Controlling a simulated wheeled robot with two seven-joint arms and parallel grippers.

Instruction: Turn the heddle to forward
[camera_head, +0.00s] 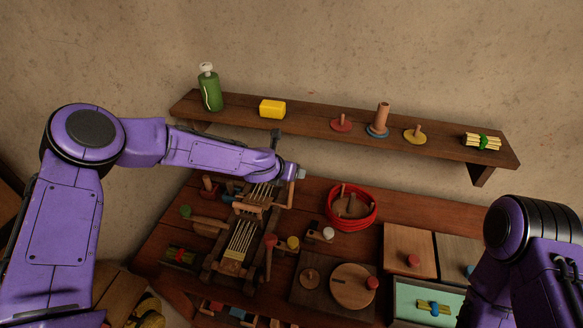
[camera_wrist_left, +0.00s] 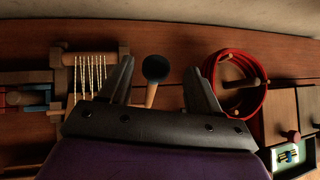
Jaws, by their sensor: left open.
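The small wooden loom (camera_head: 232,255) with pale warp threads stands on the bench. Its far end, with threads on a wooden frame (camera_wrist_left: 93,62), shows at left in the left wrist view. In the head view the left gripper (camera_head: 287,158) is over the loom's far right, hiding the knob. My right gripper is out of view.
A red coil (camera_head: 372,208) lies right of the loom, behind a board with a round wooden disc (camera_head: 353,286). A red-knobbed peg (camera_head: 270,241) stands at the loom's near right. A wall shelf (camera_head: 235,112) with a green bottle (camera_head: 209,90) runs behind my left arm.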

